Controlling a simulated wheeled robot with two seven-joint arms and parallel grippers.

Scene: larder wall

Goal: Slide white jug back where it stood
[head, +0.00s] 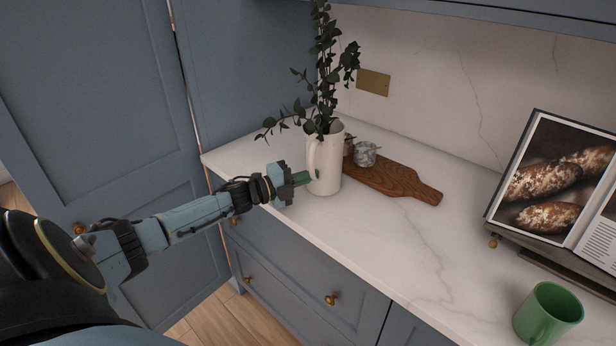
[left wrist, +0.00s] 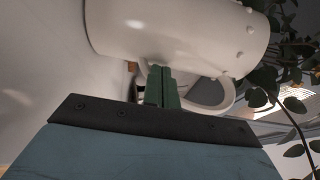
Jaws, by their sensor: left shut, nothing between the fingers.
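The white jug (head: 326,165) stands upright on the marble worktop with leafy green stems in it. Its handle is on the left side, toward my arm. My left gripper (head: 304,178) is shut and empty, its green fingertips at the lower left side of the jug, just below the handle. In the left wrist view the shut fingers (left wrist: 161,84) point at the jug body (left wrist: 180,30), beside the handle (left wrist: 228,97). I cannot tell whether the tips touch the jug. My right gripper is not in view.
An open cookbook (head: 550,185) on a stand and a green mug (head: 548,315) are at the right. A tall blue cabinet (head: 240,75) stands at the left.

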